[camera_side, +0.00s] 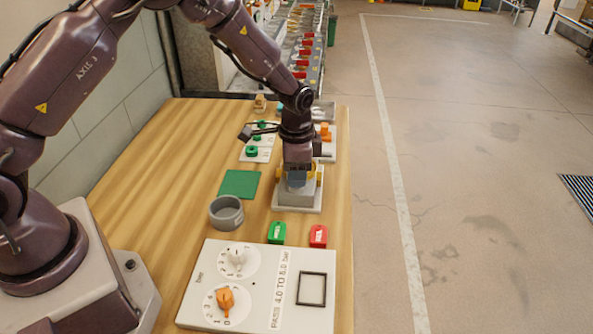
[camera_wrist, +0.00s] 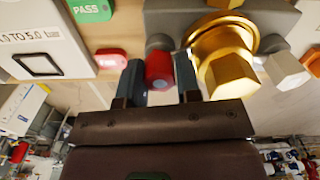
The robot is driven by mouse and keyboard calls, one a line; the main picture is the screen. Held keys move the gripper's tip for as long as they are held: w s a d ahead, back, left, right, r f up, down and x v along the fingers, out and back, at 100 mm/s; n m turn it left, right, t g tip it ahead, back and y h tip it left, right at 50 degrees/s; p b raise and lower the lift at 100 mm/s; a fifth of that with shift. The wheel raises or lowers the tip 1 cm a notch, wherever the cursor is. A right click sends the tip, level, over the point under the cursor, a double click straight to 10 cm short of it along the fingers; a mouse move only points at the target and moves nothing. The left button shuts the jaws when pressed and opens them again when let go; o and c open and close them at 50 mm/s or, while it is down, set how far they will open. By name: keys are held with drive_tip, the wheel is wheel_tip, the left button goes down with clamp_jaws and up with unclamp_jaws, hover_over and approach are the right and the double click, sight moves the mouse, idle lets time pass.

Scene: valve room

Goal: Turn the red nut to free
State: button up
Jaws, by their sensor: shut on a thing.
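The red nut (camera_wrist: 158,68) shows in the wrist view on a grey block (camera_wrist: 270,22). My gripper (camera_wrist: 161,72) has one finger on each side of it and is shut on it. A large gold hex fitting (camera_wrist: 228,72) sits just right of the right finger, and a silver hex fitting (camera_wrist: 288,70) is further right. In the side view my gripper (camera_side: 297,181) points down at the grey block (camera_side: 297,194) on its pale base plate. The red nut is hidden there behind the gripper.
A white panel (camera_side: 255,251) with two dials stands at the front. A green block (camera_side: 277,233) and a red block (camera_side: 318,236) lie behind it. A grey ring (camera_side: 226,212) and green mat (camera_side: 240,184) are to the left. Green valves (camera_side: 252,151) stand further back.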

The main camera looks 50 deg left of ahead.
drive_tip(key=n, duration=1.3)
drive_tip(key=shift+r+n, duration=0.1)
drive_tip(key=shift+n, duration=0.2)
idle(0.4)
drive_tip(key=o, duration=0.6)
wheel_tip(320, 180, up, 13)
drive_tip(key=shift+f, duration=0.1)
idle(0.3)
